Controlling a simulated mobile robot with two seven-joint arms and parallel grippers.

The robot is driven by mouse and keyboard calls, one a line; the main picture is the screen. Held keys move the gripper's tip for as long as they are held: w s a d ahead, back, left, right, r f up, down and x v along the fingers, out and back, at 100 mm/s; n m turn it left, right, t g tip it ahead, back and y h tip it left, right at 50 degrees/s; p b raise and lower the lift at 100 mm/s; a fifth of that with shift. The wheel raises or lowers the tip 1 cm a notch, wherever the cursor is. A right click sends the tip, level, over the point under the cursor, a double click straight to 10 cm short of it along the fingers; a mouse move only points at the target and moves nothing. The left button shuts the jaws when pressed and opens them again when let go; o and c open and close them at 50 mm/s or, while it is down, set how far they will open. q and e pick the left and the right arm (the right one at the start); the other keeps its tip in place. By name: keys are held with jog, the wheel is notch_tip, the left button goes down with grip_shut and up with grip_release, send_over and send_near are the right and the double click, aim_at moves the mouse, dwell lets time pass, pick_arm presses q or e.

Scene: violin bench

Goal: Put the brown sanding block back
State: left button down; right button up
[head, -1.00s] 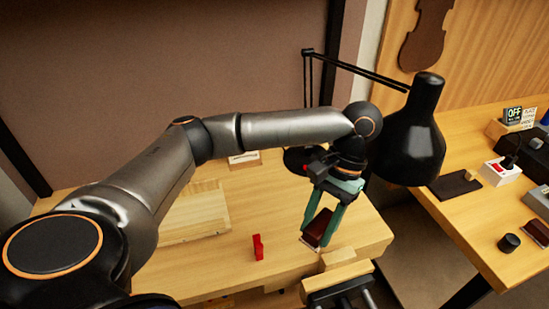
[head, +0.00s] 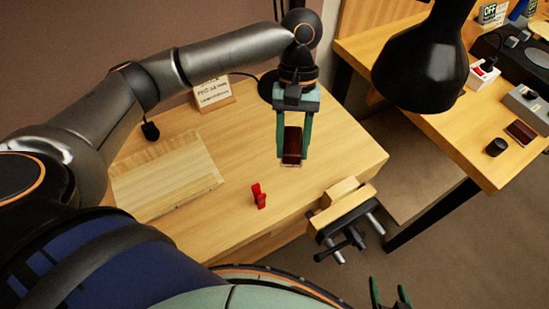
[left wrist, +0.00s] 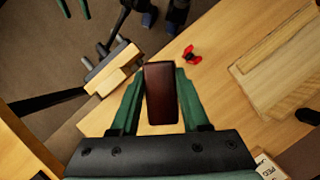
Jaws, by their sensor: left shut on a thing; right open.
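The brown sanding block (head: 292,142) is dark reddish brown with a paler lower edge. My left gripper (head: 292,155) is shut on it over the wooden bench, right of the red clamp-like piece. In the left wrist view the block (left wrist: 160,92) sits between the green fingers (left wrist: 160,105). I cannot tell whether its lower edge touches the bench top. My right gripper (head: 390,295) is open and empty at the bottom edge of the head view, only its fingertips showing.
The red piece (head: 258,196) and pale wooden boards (head: 165,178) lie on the bench (head: 345,150). A vise (head: 343,215) is at its front edge. A black lamp (head: 425,60) hangs at the right. The right bench holds a black knob (head: 497,147) and a brown-topped piece (head: 520,132).

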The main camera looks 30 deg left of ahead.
pick_arm(q)
jog(key=w+d+f+n+t+h+b, duration=0.1)
jog(key=d+f+n+t+h+b, duration=0.2)
jog(key=d+n, duration=0.65)
jog(key=shift+n+t, duration=0.3)
jog(key=shift+n, duration=0.65)
jog(key=w+a+f, duration=0.1)
jog(key=a+f, duration=0.2)
jog(key=a, duration=0.1)
jog(key=w+a+f, duration=0.2)
jog(key=a+f, duration=0.1)
jog(key=a, duration=0.2)
jog(key=w+a+f, duration=0.1)
jog(key=a+f, duration=0.2)
jog(key=a, duration=0.1)
jog(key=shift+w+a+f, duration=0.15)
jog(key=shift+a+f, duration=0.2)
jog(key=shift+a, duration=0.05)
jog(key=shift+w+a+f, duration=0.1)
jog(key=shift+a+f, duration=0.15)
jog(key=shift+f, duration=0.1)
jog(key=f, duration=0.3)
jog(key=shift+a+f, duration=0.3)
jog(key=shift+f, duration=0.1)
